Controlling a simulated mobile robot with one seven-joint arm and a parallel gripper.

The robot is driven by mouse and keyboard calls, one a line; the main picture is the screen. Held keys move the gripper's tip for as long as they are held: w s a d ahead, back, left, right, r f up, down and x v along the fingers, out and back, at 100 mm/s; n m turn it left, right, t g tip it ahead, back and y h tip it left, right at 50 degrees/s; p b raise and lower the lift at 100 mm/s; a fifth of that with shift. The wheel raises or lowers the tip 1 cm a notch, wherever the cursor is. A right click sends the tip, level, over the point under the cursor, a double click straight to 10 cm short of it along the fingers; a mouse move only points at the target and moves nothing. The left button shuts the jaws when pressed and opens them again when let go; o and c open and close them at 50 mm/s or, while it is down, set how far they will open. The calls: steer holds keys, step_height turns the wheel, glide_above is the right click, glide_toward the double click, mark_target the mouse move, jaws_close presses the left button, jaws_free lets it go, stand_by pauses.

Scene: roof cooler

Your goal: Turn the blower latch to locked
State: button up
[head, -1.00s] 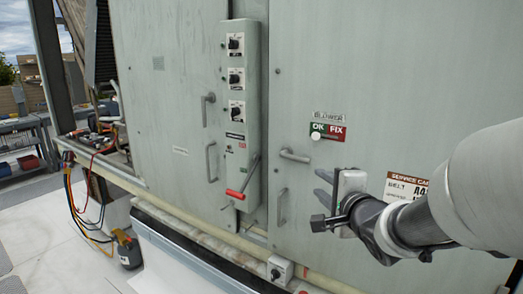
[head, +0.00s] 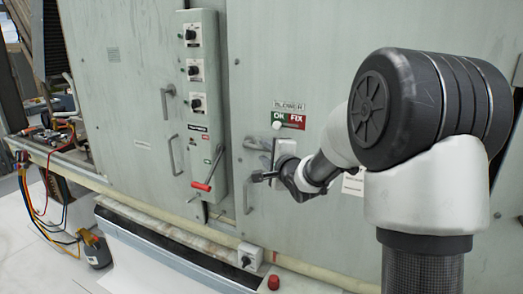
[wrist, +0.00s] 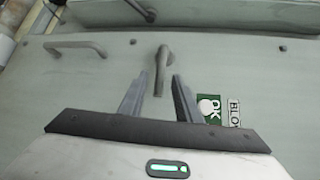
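The blower latch is a grey bar handle (head: 256,144) on the pale green panel, just below the BLOWER label (head: 288,106). In the head view it lies roughly level and my gripper covers part of it. In the wrist view the latch (wrist: 162,66) stands straight ahead, its near end between the fingertips. My gripper (wrist: 160,76) is open, with a visible gap on each side of the latch. In the head view my gripper (head: 268,164) is close to the panel. A green OK and red FIX plate (head: 290,121) has a white round marker at its OK side.
A door pull (head: 247,196) is below and left of the latch; it also shows in the wrist view (wrist: 75,47). A control box (head: 198,105) with several knobs and a red-handled lever (head: 201,186) stands out farther left. A red button (head: 273,282) sits low in front.

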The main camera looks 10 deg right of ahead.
mark_target(263, 149)
steer(key=shift+x, duration=1.25)
jaws_close()
steer(key=shift+f, duration=0.15)
